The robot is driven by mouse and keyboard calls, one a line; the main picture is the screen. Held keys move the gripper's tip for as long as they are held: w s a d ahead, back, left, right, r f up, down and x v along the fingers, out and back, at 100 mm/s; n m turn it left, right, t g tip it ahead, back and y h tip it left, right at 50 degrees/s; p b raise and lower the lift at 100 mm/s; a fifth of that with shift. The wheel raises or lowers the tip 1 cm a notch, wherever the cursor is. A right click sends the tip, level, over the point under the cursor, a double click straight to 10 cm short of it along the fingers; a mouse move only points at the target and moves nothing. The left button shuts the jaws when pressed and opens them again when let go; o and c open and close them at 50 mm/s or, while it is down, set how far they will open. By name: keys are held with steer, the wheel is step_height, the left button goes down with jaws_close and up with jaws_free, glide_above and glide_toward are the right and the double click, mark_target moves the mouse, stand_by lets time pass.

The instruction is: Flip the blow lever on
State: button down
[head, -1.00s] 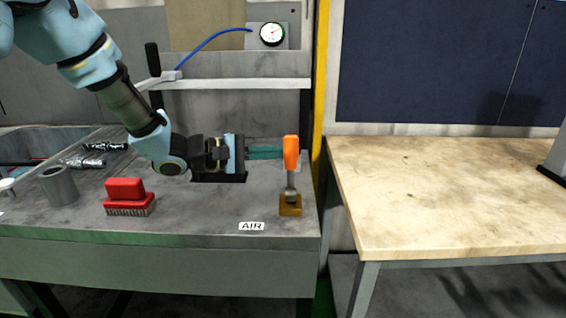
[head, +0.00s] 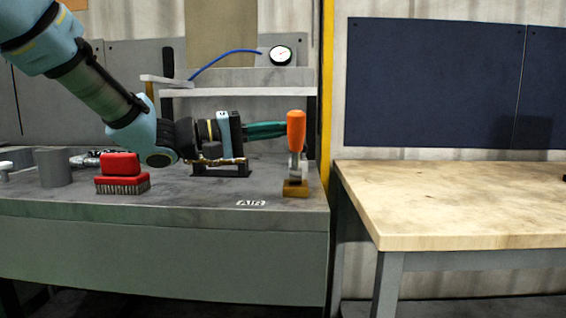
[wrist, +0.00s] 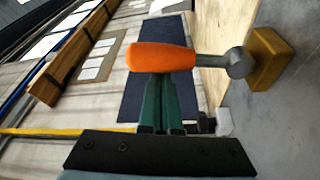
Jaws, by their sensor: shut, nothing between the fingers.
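The blow lever has an orange handle (head: 296,131) on a grey metal stem, rising upright from a brass block (head: 295,188) on the grey bench, right of the AIR label (head: 251,203). My gripper (head: 285,130) is shut and empty, its green fingers level and pointing right, with the tips at the left side of the handle. In the wrist view, the orange handle (wrist: 162,57) lies across the ends of the green fingers (wrist: 162,85), and its stem runs right to the brass block (wrist: 270,58). I cannot tell for sure whether the tips touch the handle.
A red brush (head: 121,172) and a grey cylinder (head: 53,167) stand on the bench to the left. A pressure gauge (head: 280,56) with a blue hose and a light rail (head: 240,92) are behind. A wooden-topped table (head: 450,205) stands right, bare.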

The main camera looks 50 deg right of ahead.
steer(key=m+b, duration=0.1)
steer(key=b, duration=0.2)
steer(key=s+a+m+b, duration=0.1)
steer(key=b, duration=0.2)
steer(key=a+m+g+b, duration=0.1)
steer(key=b, duration=0.2)
steer(key=shift+s+a+f+m+b, duration=0.1)
steer(key=shift+s+f+m+b, duration=0.2)
steer(key=shift+f+m+b, duration=0.1)
steer(key=shift+r, duration=0.15)
steer(key=w+a, duration=0.5)
steer(key=w, duration=0.3)
steer(key=shift+a+r+p, duration=0.15)
steer(key=shift+p, duration=0.15)
steer(key=shift+r, duration=0.1)
